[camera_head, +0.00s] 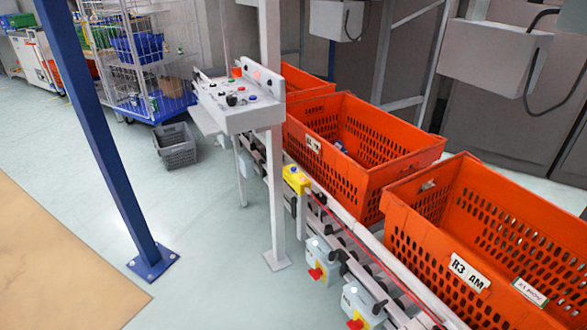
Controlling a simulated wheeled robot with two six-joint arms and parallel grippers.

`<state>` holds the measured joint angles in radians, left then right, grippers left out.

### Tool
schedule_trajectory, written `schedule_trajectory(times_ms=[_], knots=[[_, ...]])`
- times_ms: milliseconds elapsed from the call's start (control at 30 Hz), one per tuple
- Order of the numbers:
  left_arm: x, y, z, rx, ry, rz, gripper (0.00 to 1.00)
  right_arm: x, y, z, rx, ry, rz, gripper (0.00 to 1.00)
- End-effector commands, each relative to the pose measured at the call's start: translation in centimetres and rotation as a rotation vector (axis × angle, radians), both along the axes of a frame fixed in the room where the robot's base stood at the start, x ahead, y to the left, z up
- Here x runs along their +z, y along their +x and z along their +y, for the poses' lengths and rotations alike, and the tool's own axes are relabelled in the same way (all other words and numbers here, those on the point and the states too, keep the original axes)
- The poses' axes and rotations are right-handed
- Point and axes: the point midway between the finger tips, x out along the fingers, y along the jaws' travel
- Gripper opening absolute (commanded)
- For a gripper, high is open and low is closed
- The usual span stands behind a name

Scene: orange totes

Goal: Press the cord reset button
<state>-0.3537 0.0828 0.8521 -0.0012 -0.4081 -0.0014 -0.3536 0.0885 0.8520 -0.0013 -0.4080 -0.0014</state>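A light grey control panel (238,104) stands beside the orange totes, left of a pale upright post. Its sloped top carries several small buttons and knobs, among them a blue one (253,97) and a dark one (231,100). Their labels are too small to read, so I cannot tell which is the cord reset button. A yellow box (297,179) sits on the conveyor rail below the panel, with a red cord (345,226) running from it along the rail. Neither of my grippers is in view.
Orange totes (395,180) line the conveyor on the right. Grey switch boxes with red handles (322,262) hang on its near side. A blue post (115,170) stands at left. A grey crate (176,148) and a wire cage cart (148,70) are behind. Pale floor between is clear.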

Motion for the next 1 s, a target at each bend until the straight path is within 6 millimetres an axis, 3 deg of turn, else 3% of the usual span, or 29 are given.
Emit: schedule_trajectory(times_ms=[33, 267, 1000], knots=[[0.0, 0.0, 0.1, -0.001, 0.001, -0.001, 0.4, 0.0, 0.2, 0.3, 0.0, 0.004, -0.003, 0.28], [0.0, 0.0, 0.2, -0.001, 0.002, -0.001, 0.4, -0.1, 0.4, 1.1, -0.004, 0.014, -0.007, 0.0], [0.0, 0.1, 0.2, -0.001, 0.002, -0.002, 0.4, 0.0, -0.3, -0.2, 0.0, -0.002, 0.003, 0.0]])
